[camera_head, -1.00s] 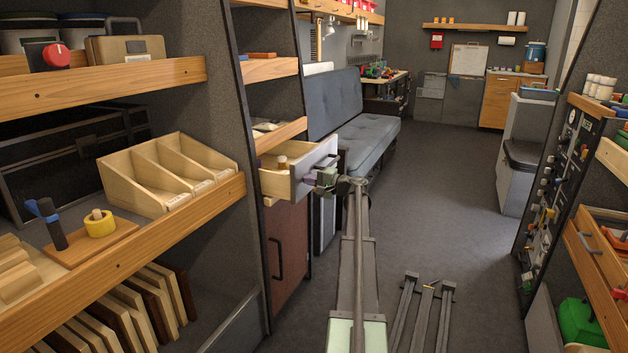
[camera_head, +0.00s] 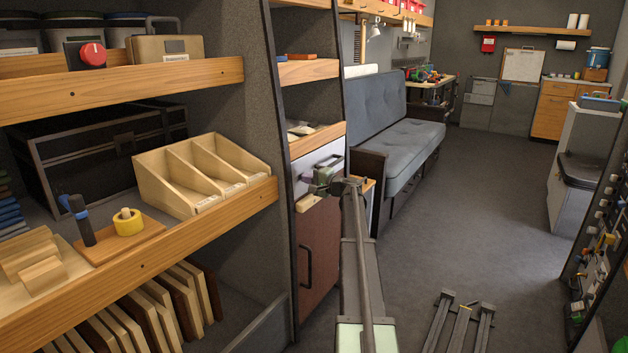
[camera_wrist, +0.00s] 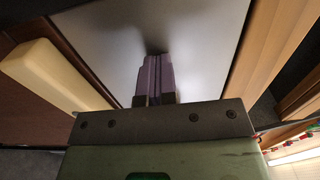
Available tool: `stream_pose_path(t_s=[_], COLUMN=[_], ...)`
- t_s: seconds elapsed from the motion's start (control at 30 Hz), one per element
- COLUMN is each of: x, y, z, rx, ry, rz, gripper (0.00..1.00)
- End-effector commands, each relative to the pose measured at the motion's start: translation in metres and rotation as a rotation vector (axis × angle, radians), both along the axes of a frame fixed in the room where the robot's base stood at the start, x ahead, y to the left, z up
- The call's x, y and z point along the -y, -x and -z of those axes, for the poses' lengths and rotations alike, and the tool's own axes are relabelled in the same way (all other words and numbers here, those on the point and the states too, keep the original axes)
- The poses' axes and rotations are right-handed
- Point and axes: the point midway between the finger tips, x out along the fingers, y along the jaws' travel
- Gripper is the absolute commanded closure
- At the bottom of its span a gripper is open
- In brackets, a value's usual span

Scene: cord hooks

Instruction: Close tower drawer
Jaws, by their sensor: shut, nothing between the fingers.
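The tower drawer (camera_head: 302,171) has a plain pale grey front, set in the narrow wooden-shelved tower just below a shelf board. Its front looks about flush with the tower face, and the inside of the drawer is hidden. The drawer front (camera_wrist: 110,48) also fills the middle of the wrist view. My gripper (camera_head: 316,183) is at this front. Its purple fingers (camera_wrist: 155,76) are together with nothing between them, and their tips seem to touch the panel.
A cream block (camera_head: 308,203) sticks out just below the drawer, left of my gripper, above a brown cabinet door (camera_head: 318,250) with a dark handle. Wooden shelves (camera_head: 120,95) with objects stand at the left. A grey sofa (camera_head: 400,135) is beyond.

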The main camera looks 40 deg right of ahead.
Motion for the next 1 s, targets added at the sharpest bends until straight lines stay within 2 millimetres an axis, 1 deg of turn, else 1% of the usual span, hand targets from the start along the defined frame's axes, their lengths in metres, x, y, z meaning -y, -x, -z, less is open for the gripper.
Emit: stream_pose_path(t_s=[0.03, 0.3, 0.4, 0.47, 0.57, 0.67, 0.7, 0.8, 0.9, 1.0], x=[0.000, 0.000, 0.000, 0.000, 0.001, 0.004, 0.008, 0.017, 0.024, 0.028], y=[-0.005, -0.007, -0.006, -0.002, 0.014, 0.039, 0.052, 0.082, 0.106, 0.122], z=[-0.001, -0.002, -0.002, -0.002, -0.002, -0.002, -0.002, -0.002, -0.001, -0.001], rx=[0.002, 0.003, 0.004, 0.004, 0.003, 0.004, 0.003, 0.003, 0.003, 0.002], ry=[-0.003, -0.004, -0.005, -0.005, -0.004, -0.002, -0.002, -0.001, -0.001, -0.001], rz=[0.001, 0.002, 0.002, 0.001, -0.002, -0.007, -0.005, -0.005, -0.006, -0.007], gripper=[1.00, 1.00, 1.00, 1.00, 1.00, 1.00, 1.00, 1.00, 1.00, 1.00])
